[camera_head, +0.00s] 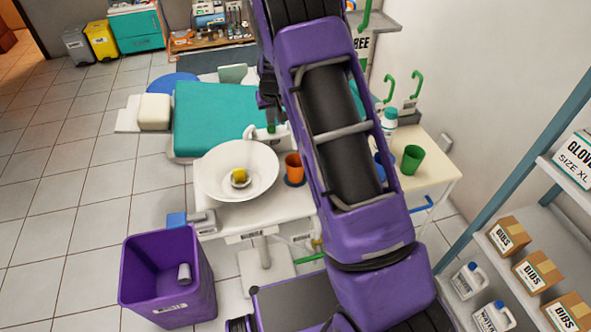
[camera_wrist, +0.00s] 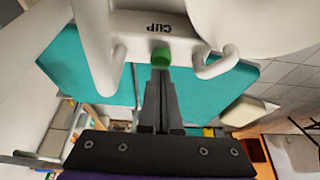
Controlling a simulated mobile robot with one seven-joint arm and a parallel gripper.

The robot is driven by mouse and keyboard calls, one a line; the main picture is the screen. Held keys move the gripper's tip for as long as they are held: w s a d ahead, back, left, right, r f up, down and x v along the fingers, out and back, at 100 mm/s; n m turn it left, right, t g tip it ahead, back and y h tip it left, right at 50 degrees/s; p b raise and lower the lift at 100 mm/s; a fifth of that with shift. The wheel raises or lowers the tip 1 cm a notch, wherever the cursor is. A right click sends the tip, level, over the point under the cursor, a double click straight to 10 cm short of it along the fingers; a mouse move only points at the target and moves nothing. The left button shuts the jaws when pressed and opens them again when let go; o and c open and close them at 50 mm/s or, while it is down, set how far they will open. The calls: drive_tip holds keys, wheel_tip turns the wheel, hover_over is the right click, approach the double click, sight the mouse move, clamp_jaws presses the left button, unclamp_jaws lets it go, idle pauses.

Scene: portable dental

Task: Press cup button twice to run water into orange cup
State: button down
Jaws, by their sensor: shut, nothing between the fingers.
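The green cup button (camera_wrist: 161,57) sits under the label CUP on a white panel (camera_wrist: 190,30) in the wrist view. My gripper (camera_wrist: 161,74) is shut and empty, with its fingertips at the button; I cannot tell whether they touch it or how far it is pressed. My purple arm hides part of the unit in the head view.
The white bowl (camera_head: 212,178) holds a yellow item (camera_head: 239,176). A green cup (camera_head: 412,159) stands on the side table to the right. White curved spouts flank the button in the wrist view. A purple bin (camera_head: 135,265) stands at front left, shelves at right.

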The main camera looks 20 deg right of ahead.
drive_tip(key=shift+f+b, duration=0.65)
drive_tip(key=shift+f, duration=0.4)
drive_tip(key=shift+r, duration=0.25)
drive_tip(key=shift+r+p, duration=0.7)
drive_tip(key=shift+r, duration=0.3)
drive_tip(key=shift+f, duration=0.1)
drive_tip(key=shift+f+b, duration=0.85)
drive_tip(key=shift+f, duration=0.15)
drive_tip(key=shift+r+p, duration=0.65)
drive_tip(key=shift+r, duration=0.45)
drive_tip(key=shift+r, duration=0.1)
